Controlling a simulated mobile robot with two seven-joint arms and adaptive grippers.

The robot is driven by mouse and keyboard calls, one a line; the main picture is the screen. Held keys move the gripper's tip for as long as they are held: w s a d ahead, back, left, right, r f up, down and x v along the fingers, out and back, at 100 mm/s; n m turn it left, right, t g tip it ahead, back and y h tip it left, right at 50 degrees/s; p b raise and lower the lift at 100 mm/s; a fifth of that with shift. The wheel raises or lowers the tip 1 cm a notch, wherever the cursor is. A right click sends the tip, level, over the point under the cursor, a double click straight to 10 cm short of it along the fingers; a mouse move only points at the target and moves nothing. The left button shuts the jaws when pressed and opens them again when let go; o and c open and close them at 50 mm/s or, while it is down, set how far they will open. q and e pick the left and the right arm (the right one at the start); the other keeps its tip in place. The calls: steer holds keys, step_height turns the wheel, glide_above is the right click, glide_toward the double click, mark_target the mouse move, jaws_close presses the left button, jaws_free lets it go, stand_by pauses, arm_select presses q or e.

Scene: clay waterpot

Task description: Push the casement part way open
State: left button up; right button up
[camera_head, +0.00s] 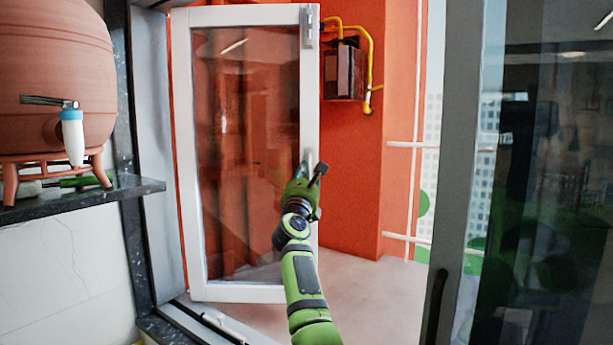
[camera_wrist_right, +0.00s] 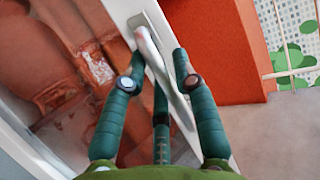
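The casement (camera_head: 312,100) is a white-framed glass leaf, standing part way open, its glass reflecting the red wall. My right gripper (camera_head: 312,172) is at this handle in the head view. In the right wrist view, the handle (camera_wrist_right: 163,70) runs between the spread fingers of my right gripper (camera_wrist_right: 154,48); the fingers look open around it, and firm contact cannot be made out. My left gripper is out of view.
A clay waterpot (camera_head: 55,70) with a tap stands on a dark shelf (camera_head: 90,195) at left. A yellow pipe and dark box (camera_head: 343,70) hang on the red wall beyond. A grey-framed glass panel (camera_head: 540,180) stands at right. The floor (camera_head: 375,285) beyond is clear.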

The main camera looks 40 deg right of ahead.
stand_by(0.3)
steer(key=v, duration=1.2)
steer(key=shift+s, duration=0.1)
stand_by(0.3)
